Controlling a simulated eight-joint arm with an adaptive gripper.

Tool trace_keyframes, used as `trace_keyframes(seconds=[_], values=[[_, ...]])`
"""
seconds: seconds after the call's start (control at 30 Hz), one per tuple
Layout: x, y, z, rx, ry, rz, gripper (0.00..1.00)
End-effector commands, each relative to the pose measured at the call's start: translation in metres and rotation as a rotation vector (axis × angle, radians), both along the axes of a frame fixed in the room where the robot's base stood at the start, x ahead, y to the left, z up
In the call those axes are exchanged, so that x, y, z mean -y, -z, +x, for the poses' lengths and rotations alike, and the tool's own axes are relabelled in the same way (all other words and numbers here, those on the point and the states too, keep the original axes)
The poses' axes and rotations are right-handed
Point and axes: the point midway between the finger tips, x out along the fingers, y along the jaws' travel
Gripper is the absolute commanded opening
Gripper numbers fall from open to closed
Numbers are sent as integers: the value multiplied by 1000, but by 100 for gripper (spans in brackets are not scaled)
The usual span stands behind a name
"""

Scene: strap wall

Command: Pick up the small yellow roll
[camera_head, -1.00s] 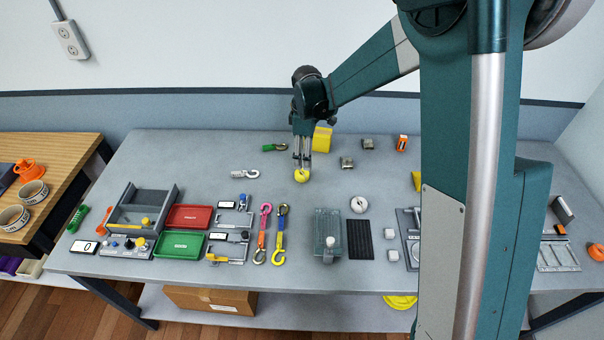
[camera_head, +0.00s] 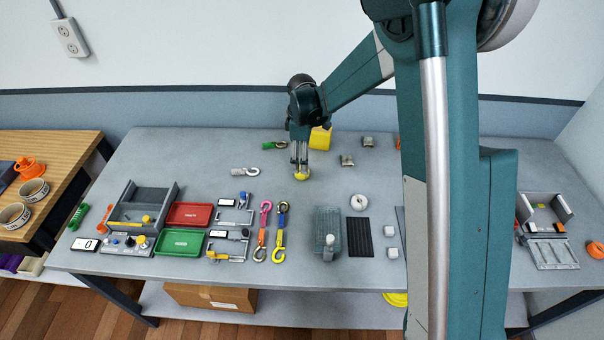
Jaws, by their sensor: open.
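The small yellow roll (camera_head: 302,176) sits on the grey table, toward the back and middle. My gripper (camera_head: 300,168) points down right over it, with the fingertips at the roll's upper part. The fingers cover some of the roll, and I cannot tell whether they touch it. The jaws are open. A larger yellow block or roll (camera_head: 320,138) stands just behind and to the right of my gripper, partly hidden by it.
A green strap with a hook (camera_head: 273,146) and a white one (camera_head: 245,171) lie to the left. A metal buckle (camera_head: 347,160) and a white roll (camera_head: 358,202) lie to the right. Red (camera_head: 188,214) and green (camera_head: 180,242) trays stand at front left.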

Motion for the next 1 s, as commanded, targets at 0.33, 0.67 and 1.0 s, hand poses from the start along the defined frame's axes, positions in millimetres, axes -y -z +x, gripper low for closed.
trace_keyframes(seconds=[0.33, 0.67, 1.0], values=[[0, 4, 0, 0, 0, 0, 51], [0, 24, 0, 0, 0, 0, 51], [0, 54, 0, 0, 0, 0, 51]])
